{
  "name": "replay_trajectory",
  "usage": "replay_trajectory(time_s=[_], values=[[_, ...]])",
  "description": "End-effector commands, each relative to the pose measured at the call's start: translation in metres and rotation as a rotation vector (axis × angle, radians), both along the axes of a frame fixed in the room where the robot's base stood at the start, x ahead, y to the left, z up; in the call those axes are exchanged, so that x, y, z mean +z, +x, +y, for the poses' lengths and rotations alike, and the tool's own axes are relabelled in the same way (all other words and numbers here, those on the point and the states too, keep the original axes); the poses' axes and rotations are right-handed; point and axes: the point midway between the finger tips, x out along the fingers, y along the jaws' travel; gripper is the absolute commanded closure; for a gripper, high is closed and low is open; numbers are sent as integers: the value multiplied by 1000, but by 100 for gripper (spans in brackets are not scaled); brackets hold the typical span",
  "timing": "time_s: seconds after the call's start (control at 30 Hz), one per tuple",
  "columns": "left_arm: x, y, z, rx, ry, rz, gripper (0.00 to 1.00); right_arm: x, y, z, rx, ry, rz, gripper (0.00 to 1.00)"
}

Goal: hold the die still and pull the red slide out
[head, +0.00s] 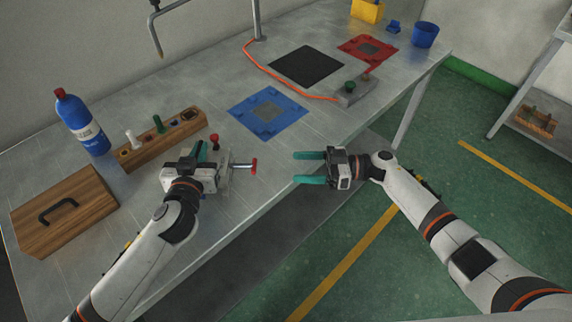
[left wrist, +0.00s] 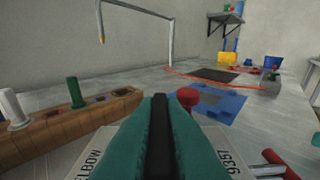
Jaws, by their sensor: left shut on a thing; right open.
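The die (head: 223,163) is a grey metal block on the near part of the table. Its plates, marked ELBOW and 9357, show in the left wrist view (left wrist: 212,140). A red knob (head: 215,138) stands up from it. The red slide (head: 253,166) sticks out of its right side on thin metal and also shows in the left wrist view (left wrist: 280,162). My left gripper (head: 204,150) is shut on the die; its teal fingers hide part of it. My right gripper (head: 296,167) is open and empty, right of the red slide and apart from it, past the table's front edge.
A wooden rack (head: 135,156) with handled tools, a blue bottle (head: 87,128) and a wooden box (head: 60,219) stand at left. A blue mat (head: 253,119), black mat (head: 307,67) and control box (head: 351,95) with an orange cable lie farther right.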

Motion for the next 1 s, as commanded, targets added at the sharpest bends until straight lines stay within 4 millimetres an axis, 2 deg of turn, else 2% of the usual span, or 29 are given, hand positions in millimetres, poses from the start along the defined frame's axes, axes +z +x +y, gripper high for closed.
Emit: replay_trajectory(time_s=[0.13,0.47,0.5,0.63,0.67,1.0], values=[[0,0,1,2,1,0,100,0,-1,-9,1,0,1,32],[0,0,1,2,1,-1,100,0,-1,-10,0,0,0,32],[0,0,1,2,1,-1,89,0,-1,-10,0,0,0,32],[0,0,0,1,1,0,68,0,-1,-9,0,0,0,32],[0,0,0,1,1,0,66,0,-1,-9,0,0,0,32],[0,-5,0,-1,-1,0,66,0,-1,-9,0,0,0,32]])
